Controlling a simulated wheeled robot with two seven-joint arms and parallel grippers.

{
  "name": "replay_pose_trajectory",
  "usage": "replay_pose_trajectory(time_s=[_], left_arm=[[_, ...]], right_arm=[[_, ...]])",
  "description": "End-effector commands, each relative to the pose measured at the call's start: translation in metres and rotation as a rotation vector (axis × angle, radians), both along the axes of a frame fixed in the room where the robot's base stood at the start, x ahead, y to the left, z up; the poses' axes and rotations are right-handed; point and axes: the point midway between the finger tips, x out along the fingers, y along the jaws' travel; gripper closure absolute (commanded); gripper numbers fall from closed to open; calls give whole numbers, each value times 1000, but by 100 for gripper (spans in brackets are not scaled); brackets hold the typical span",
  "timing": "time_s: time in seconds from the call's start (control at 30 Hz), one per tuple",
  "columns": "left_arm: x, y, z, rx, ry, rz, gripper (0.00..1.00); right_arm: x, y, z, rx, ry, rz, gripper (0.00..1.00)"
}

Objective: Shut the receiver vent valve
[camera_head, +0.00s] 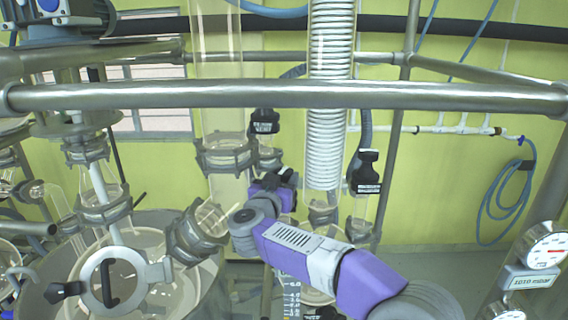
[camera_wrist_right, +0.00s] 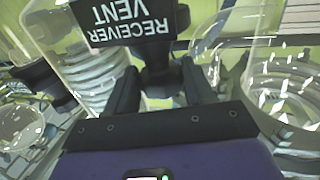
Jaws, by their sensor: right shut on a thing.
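The receiver vent valve shows in the right wrist view as a black handle (camera_wrist_right: 158,76) beside a black label plate (camera_wrist_right: 130,22) reading RECEIVER VENT, upside down in the picture. My right gripper (camera_wrist_right: 160,88) has one dark finger on each side of the handle and is shut on it. In the head view my purple right arm reaches in from the lower right, and the right gripper (camera_head: 282,181) is among the glassware near the middle. The handle is hidden there behind the gripper. My left gripper is not in view.
A steel rail (camera_head: 290,95) crosses in front of the glassware. A glass vessel (camera_head: 140,235) stands lower left. A pressure gauge (camera_head: 548,250) is at the right.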

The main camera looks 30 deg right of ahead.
Motion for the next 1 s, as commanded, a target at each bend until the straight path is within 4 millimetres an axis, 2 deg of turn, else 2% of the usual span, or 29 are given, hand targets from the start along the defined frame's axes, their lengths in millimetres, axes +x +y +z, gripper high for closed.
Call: replay_pose_trajectory(time_s=[0.03, 0.1, 0.3, 0.63, 1.0], left_arm=[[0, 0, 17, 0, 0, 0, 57], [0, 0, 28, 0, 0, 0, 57], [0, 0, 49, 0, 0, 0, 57], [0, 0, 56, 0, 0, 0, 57], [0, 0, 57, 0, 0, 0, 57]], right_arm=[[3, 4, 5, 0, 7, -38, 78], [4, 4, 5, 0, 7, -107, 78], [6, 5, 2, 1, 5, -292, 78], [9, 5, -1, 1, 0, -525, 78], [10, 4, -2, 3, 1, -631, 78]])
